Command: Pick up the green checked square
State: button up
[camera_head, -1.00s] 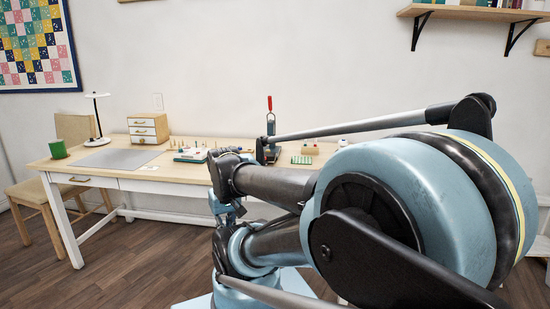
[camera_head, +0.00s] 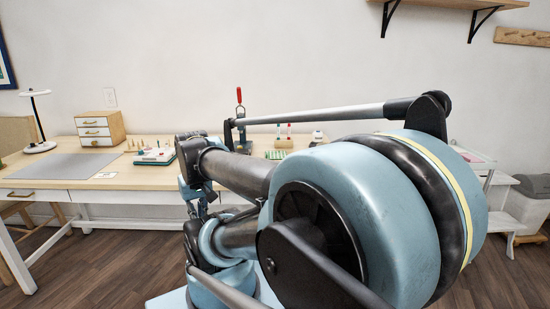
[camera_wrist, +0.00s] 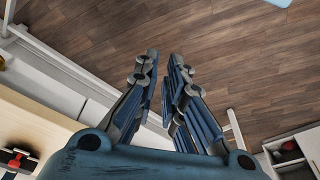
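In the head view, a small green checked piece (camera_head: 275,154) lies flat on the table beyond my arm; it is too small to tell for sure whether it is the green checked square. My gripper (camera_wrist: 164,62) shows in the wrist view with its two fingers apart and nothing between them. It is over the wooden floor, beside the table edge. The green piece does not show in the wrist view.
The table (camera_head: 60,182) carries a grey mat (camera_head: 62,166), a small drawer box (camera_head: 100,128), a white lamp (camera_head: 38,120) and a red-handled tool (camera_head: 240,105). A wall shelf (camera_head: 455,4) is at upper right. A white stand (camera_head: 500,195) is at right.

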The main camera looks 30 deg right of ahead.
jog(key=w+d+r+m, duration=0.3)
jog(key=w+d+r, duration=1)
jog(key=w, duration=0.3)
jog(key=w+d+r+m+h, duration=0.1)
jog(key=w+d+r, duration=0.15)
jog(key=d, duration=0.65)
jog(key=w+d+r+m+t, duration=0.1)
jog(key=w+d, duration=0.2)
jog(key=d, duration=0.5)
jog(key=w+d+r+m+h, duration=0.1)
jog(key=w+d, duration=0.2)
jog(key=d, duration=0.6)
jog(key=x, duration=1.6)
jog(key=shift+w+d+f, duration=0.2)
jog(key=shift+w, duration=0.15)
grip_shut()
jog(key=shift+r, duration=0.1)
